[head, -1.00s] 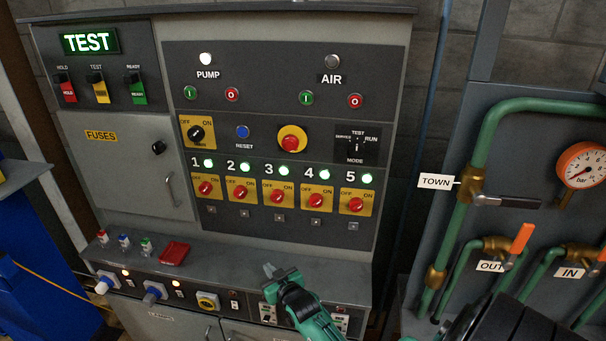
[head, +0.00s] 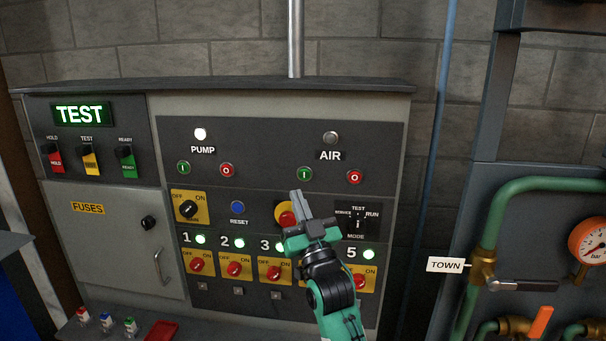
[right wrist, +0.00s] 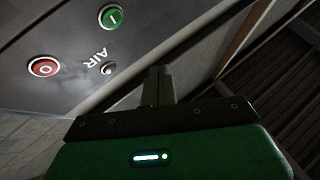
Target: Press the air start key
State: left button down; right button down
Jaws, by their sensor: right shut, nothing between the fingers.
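The air start key is the green button marked I (head: 304,174) under the AIR label, left of the red O button (head: 355,177). In the right wrist view the green button (right wrist: 111,17) is near the top, with the red one (right wrist: 43,67) lower left. The AIR lamp (head: 330,138) is grey and unlit. My right gripper (head: 297,196) is shut and empty, its tip just below the green button in the head view. The wrist view shows its fingers (right wrist: 154,85) apart from the button in the picture. My left gripper is not in view.
My right arm covers part of the yellow-ringed red knob (head: 285,215) and the number 4 switch. The PUMP lamp (head: 200,134) is lit white. A TOWN label (head: 445,265) and green pipes (head: 545,187) stand at the right.

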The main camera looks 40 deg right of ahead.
aim_at(300, 170)
jog(key=shift+w+d+f+b, duration=0.1)
jog(key=shift+w+d+b, duration=0.1)
jog(key=shift+w+d, duration=0.85)
jog(key=shift+w+d+r+b, duration=0.15)
jog(key=shift+w+d, duration=0.65)
jog(key=shift+d, duration=0.45)
jog(key=shift+w+d+f+b, duration=0.15)
jog(key=shift+w+d+b, duration=0.05)
jog(key=shift+w+d, duration=0.85)
jog(key=shift+d, duration=0.2)
jog(key=shift+w+d, duration=0.15)
jog(key=shift+d, duration=0.05)
jog(key=shift+w+d, duration=0.2)
jog(key=shift+d, duration=0.1)
dwell(0.5)
jog(key=shift+a, duration=0.1)
jog(key=shift+s+a, duration=0.5)
jog(key=shift+a, duration=0.05)
